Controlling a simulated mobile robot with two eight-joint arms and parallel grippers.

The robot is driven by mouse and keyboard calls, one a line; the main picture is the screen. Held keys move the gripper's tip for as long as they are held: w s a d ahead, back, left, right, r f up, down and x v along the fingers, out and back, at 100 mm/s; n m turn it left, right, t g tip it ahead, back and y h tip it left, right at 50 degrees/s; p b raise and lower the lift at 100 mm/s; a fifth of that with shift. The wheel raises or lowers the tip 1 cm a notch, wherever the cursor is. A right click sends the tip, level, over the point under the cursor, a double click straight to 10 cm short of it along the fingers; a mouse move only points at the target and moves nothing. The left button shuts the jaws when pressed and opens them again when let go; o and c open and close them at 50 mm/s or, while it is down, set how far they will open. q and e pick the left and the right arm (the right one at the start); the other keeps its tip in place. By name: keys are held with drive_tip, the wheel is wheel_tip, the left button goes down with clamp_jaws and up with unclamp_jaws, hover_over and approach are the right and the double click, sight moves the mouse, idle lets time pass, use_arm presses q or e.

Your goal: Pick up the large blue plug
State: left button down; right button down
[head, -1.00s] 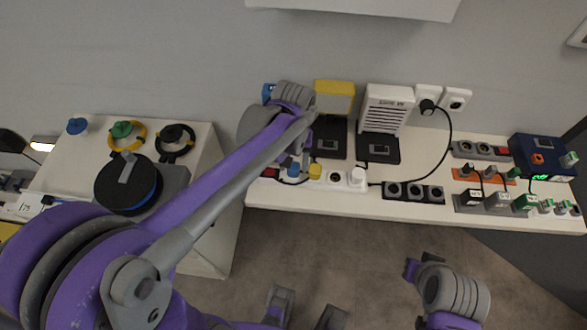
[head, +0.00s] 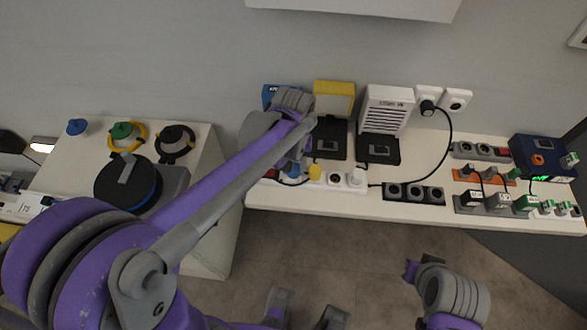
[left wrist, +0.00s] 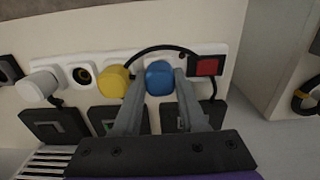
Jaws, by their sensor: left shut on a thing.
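The blue plug (left wrist: 160,78) stands at the white power strip (left wrist: 66,74) in the left wrist view, between a yellow plug and a red switch. My left gripper (left wrist: 158,92) is shut on the blue plug, one finger on each side. I cannot tell whether the plug is fully seated in its socket. In the head view my left gripper (head: 293,170) is over the left end of the strip, and my arm hides most of the plug. Parts of my right arm (head: 450,288) show at the lower right; its jaws are not clear.
A yellow plug (left wrist: 113,80) sits close beside the left finger, and a red switch (left wrist: 206,66) is on the other side. A black cable (left wrist: 150,50) loops around the blue plug. Black card holders (head: 378,150) stand behind the strip. A white plug (head: 356,176) is at its right end.

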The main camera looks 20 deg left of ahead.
sight(294, 167)
use_arm(q)
wheel_tip(294, 167, up, 10)
drive_tip(key=shift+r+p, duration=0.1)
drive_tip(key=shift+p, duration=0.4)
use_arm(e)
drive_tip(key=shift+w+r, duration=0.1)
drive_tip(key=shift+r, duration=0.45)
